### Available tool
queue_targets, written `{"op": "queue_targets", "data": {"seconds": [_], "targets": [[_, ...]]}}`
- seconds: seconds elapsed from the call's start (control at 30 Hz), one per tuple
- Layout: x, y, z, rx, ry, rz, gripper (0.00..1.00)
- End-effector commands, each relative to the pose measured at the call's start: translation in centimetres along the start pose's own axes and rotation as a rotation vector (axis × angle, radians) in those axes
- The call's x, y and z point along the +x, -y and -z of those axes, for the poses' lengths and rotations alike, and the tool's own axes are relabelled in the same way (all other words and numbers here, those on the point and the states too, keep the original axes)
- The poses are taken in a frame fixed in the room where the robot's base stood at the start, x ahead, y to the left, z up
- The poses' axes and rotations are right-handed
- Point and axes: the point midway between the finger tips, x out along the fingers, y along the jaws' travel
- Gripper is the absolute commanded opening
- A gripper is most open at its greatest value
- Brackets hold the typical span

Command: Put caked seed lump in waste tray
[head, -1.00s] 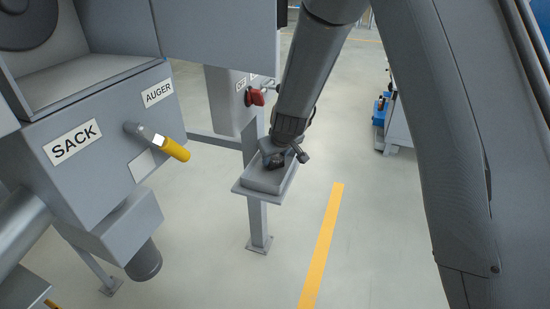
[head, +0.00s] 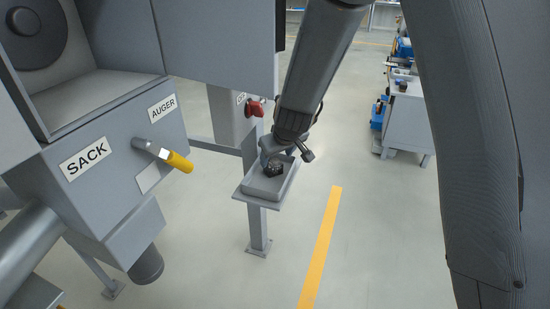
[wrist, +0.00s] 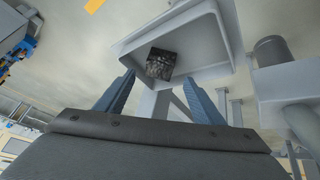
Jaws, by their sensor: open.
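The caked seed lump (head: 273,170) is a dark, rough block. It lies inside the waste tray (head: 249,189), a shallow grey tray with a raised rim on a post. In the wrist view the lump (wrist: 160,64) rests on the floor of the tray (wrist: 212,45), near the tray wall closest to my fingers. My gripper (wrist: 160,77) is open, with one blue-grey finger on each side and the lump beyond the tips, apart from them. In the head view my gripper (head: 272,157) is just above the tray, its fingertips partly hidden.
The grey machine with SACK and AUGER labels (head: 110,145) stands on the left, with a yellow-handled lever (head: 165,155) sticking out. A red knob (head: 255,108) is on the post box behind the tray. The floor right of the yellow line (head: 320,245) is clear up to a cabinet (head: 408,120).

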Motion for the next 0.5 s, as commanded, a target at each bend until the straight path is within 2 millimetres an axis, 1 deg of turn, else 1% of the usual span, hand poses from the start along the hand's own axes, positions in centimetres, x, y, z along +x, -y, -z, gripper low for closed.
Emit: {"op": "queue_targets", "data": {"seconds": [0.03,0.1,0.2,0.33,0.5], "targets": [[-1.4,0.0,0.1,0.001,0.0,0.0,0.62],[-2.6,0.0,0.1,0.001,-0.001,0.0,0.62],[-3.7,0.0,0.0,0.0,0.001,0.0,0.62],[-4.6,0.0,0.0,0.0,0.0,0.0,0.62],[-4.8,0.0,0.0,0.0,0.0,0.0,0.62]]}}
